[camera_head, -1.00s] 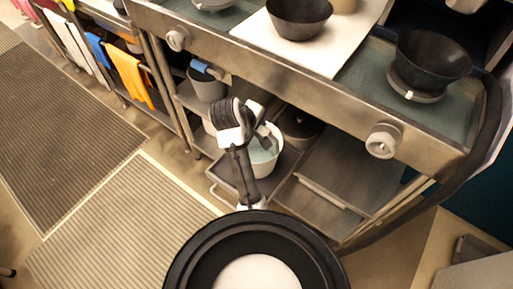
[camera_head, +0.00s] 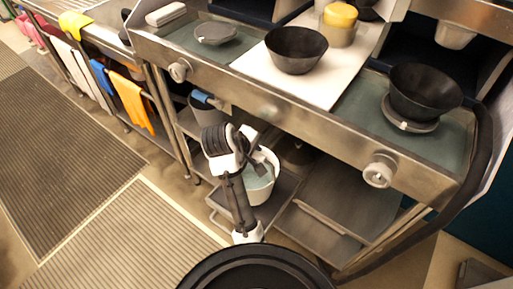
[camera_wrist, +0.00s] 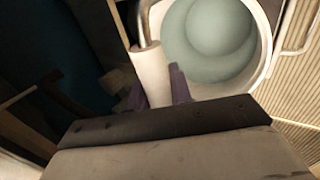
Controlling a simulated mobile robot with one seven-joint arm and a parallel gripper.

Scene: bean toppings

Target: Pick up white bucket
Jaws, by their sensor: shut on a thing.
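The white bucket (camera_head: 258,195) is on or just above the lower shelf tray under the counter; I cannot tell whether it touches the tray. It looks upright, with a pale green inside. In the wrist view, the bucket (camera_wrist: 267,52) is at the upper right, seen from above, with its handle's white grip (camera_wrist: 150,72) at its left side. My gripper (camera_wrist: 160,86) is shut on the handle at this grip. In the head view, my gripper (camera_head: 262,163) is beside the bucket's top, and my arm hides part of the bucket.
The steel counter (camera_head: 268,112) overhangs the shelf. It carries black bowls, one (camera_head: 296,50) on a white board (camera_head: 342,82). A grey bucket (camera_head: 205,110) stands on a shelf to the left. The ribbed floor mat (camera_head: 120,240) in front is clear.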

